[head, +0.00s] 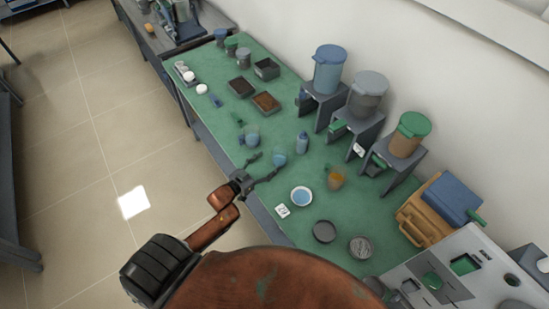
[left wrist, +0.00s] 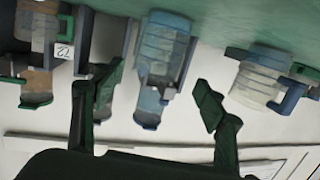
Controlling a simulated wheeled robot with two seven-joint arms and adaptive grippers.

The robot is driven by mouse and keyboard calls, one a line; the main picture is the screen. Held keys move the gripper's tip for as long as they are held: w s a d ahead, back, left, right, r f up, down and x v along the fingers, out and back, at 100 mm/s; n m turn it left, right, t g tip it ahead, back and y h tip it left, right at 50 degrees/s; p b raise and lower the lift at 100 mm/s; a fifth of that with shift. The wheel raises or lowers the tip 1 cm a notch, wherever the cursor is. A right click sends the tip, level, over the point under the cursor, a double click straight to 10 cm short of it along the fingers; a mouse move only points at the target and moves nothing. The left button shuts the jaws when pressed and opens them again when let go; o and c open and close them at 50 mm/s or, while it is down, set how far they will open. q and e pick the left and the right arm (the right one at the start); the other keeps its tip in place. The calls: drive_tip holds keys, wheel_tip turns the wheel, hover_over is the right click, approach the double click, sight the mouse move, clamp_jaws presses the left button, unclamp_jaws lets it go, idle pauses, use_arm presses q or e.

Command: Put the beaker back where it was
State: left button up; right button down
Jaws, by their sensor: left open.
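My left gripper (head: 264,166) is open over the front edge of the green table, its fingers spread toward small clear vessels. One clear beaker-like vessel (head: 251,136) stands beyond the fingertips, and another with blue liquid (head: 279,159) is close by; I cannot tell which is the task's beaker. A beaker-like vessel with orange contents (head: 336,179) stands further right. In the left wrist view, which is upside down, the open fingers (left wrist: 160,76) have nothing clearly held between them. A bluish vessel (left wrist: 163,52) appears behind them and a clear vessel (left wrist: 257,82) to the right. My right gripper is not in view.
Three lidded hoppers on stands, blue (head: 328,72), grey (head: 368,95) and green-topped (head: 407,135), line the wall. An orange-brown case (head: 425,212) stands at right. Dark trays (head: 266,102) lie further back.

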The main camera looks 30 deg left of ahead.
use_arm(q)
drive_tip(key=v, duration=0.6)
drive_tip(key=shift+w, duration=0.1)
drive_tip(key=shift+d, duration=0.1)
